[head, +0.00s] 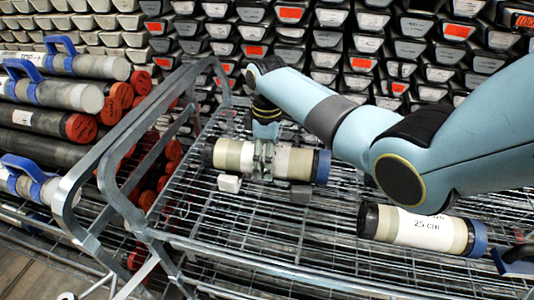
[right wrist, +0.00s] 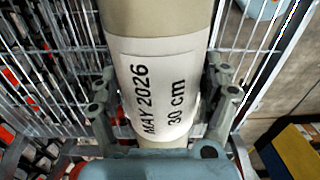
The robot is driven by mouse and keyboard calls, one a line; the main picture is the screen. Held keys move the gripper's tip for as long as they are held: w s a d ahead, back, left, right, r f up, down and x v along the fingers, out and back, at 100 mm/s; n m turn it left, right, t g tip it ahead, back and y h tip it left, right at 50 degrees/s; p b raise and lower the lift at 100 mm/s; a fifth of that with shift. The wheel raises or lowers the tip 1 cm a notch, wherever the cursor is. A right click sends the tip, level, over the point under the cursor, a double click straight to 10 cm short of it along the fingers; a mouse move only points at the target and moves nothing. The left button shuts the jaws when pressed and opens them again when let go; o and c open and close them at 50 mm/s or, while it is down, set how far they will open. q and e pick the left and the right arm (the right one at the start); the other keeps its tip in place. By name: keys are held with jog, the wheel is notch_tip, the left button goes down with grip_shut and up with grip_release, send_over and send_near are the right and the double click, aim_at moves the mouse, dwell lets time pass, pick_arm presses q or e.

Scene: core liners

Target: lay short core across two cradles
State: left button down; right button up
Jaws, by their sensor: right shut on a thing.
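My right gripper (head: 264,158) is shut around the middle of a pale core (head: 298,163) with a dark left end and a blue right end. In the right wrist view the gripper's fingers lie on both sides of this core (right wrist: 160,75), whose label reads "MAY 2026" and "30 cm". The core is roughly level over the wire cart. A small white block (head: 229,183) shows below its left part and a small grey block (head: 301,194) below its right part; they look like the two cradles. I cannot tell whether the core touches them. My left gripper is not in view.
Another core (head: 425,230), labelled "25 cm", lies at the right on the wire shelf (head: 280,245). The cart's tubular metal handle (head: 125,190) rises at the left. Capped tubes (head: 45,120) are stacked beyond it. Racked core trays (head: 330,40) fill the back.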

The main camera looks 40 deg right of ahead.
jog(key=shift+w, duration=0.15)
jog(key=o, duration=1.6)
jog(key=shift+s, duration=0.2)
notch_tip(320, 180, up, 12)
jog(key=shift+w+d+r, duration=0.1)
jog(key=shift+w, duration=0.05)
